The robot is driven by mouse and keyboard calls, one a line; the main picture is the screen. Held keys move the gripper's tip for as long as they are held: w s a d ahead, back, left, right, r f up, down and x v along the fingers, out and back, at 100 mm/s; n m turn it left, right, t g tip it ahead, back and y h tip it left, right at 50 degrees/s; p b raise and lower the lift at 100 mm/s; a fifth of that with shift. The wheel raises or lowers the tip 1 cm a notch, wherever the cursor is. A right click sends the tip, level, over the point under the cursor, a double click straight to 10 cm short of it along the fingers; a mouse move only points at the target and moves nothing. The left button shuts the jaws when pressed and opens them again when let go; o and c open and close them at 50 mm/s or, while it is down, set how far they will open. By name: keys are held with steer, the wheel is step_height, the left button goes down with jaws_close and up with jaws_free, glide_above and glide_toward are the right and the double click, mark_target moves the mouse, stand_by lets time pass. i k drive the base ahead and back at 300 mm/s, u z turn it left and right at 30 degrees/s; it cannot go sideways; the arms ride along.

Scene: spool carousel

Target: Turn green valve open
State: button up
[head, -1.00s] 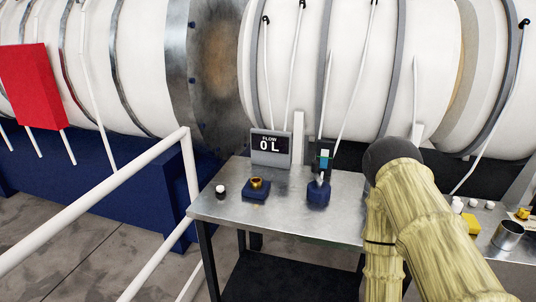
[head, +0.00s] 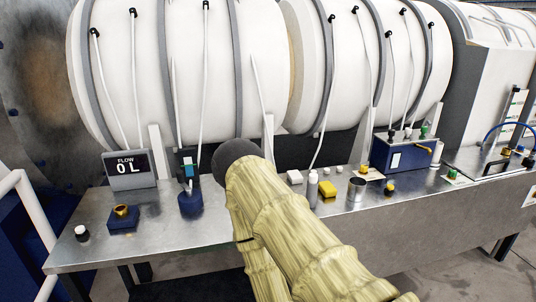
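A small green knob (head: 425,130) stands on top of a blue box (head: 402,156) at the back right of the metal bench, in the head view. It is too small to tell whether it is the valve or how it is turned. Another small green piece (head: 453,174) lies on a pale plate to its right. My tan arm reaches up through the middle of the view and ends in a dark round part. My gripper does not show, so what it holds cannot be seen. My arm hides part of the bench.
A flow display (head: 128,168) reads 0 L at the left of the bench (head: 225,222). A teal and dark device (head: 188,170), a blue base with a brass piece (head: 123,218), a metal cup (head: 356,190) and a yellow block (head: 327,189) stand along it. Large white tanks rise behind.

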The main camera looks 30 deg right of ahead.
mark_target(452, 173)
steer(key=z, duration=2.25)
